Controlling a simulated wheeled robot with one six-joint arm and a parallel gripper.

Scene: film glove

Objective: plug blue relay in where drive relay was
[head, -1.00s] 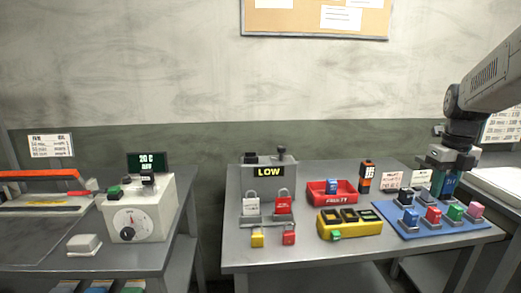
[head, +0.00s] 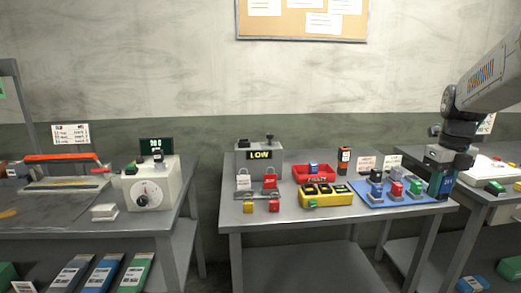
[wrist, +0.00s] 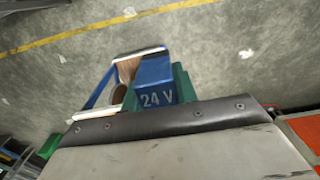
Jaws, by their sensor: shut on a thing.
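My gripper (head: 440,184) is at the right end of the blue mat (head: 375,204) in the head view. It is shut on a blue relay marked 24 V (wrist: 157,82), which shows in the wrist view between green finger parts. In the head view the held relay blends with the fingers. Several small relays stand on the mat, among them a blue one (head: 376,190), a red one (head: 397,188) and a green one (head: 416,186). The yellow block (head: 324,200) with dark slots lies left of the mat. I cannot tell which slot held the drive relay.
A red tray marked FAULTY (head: 300,178) holds a blue relay (head: 313,168). A dial box (head: 150,184) is on the left bench. A gap separates the benches.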

